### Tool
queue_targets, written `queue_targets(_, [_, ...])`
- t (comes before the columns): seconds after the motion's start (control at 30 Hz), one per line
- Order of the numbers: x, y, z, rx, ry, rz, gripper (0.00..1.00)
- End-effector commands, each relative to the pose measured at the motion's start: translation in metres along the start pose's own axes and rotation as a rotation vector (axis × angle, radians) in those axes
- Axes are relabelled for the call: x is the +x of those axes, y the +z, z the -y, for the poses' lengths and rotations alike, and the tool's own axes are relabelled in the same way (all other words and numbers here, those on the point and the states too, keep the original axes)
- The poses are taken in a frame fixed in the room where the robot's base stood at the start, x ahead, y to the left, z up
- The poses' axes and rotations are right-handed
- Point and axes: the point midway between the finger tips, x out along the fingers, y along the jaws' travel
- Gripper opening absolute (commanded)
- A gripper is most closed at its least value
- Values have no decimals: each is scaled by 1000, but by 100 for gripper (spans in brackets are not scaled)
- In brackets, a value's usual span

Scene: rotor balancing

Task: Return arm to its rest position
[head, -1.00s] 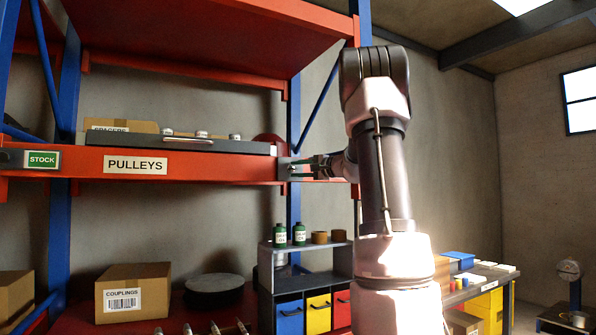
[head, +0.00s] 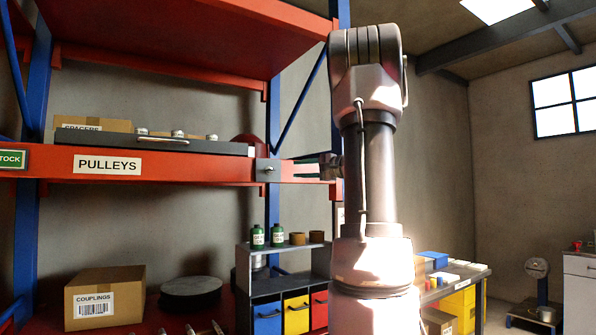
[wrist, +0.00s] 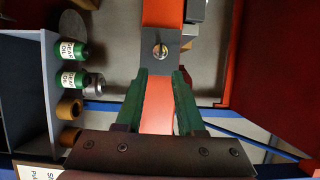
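My gripper (head: 296,168) is at the right of the shelf's orange front beam, with its fingers pointing left in the head view. In the wrist view its two green fingers (wrist: 160,76) are spread apart, with only the beam showing between them. The gripper is open and empty. Just beyond the fingertips is a grey plate with a round metal knob (wrist: 160,51); the plate (head: 267,178) also shows on the beam's end in the head view. My arm stands raised in front of the rack.
The orange beam (head: 200,169) bears a PULLEYS label. A tray (head: 150,143) with small metal parts lies above it. Green bottles (head: 278,234) and brown rolls stand on a small drawer unit (head: 241,270) below. A workbench (head: 470,277) is at the right. A COUPLINGS box (head: 105,296) sits lower left.

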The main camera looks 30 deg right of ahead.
Motion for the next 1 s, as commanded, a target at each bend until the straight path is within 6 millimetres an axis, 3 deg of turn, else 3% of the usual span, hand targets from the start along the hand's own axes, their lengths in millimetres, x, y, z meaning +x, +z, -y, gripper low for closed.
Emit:
queue_targets(0.33, [1,1,0,0,2,2,38])
queue_targets(0.47, [5,28,-6,-2,49,44,38])
queue_targets(0.57, [8,79,-19,-14,149,122,38])
queue_targets(0.67, [2,150,-42,-56,302,221,38])
queue_targets(0.8, [-31,242,-88,-189,544,329,38])
queue_targets(0.9, [-66,287,-121,-334,698,365,38])
queue_targets(1.0, [-99,312,-148,-495,809,365,38])
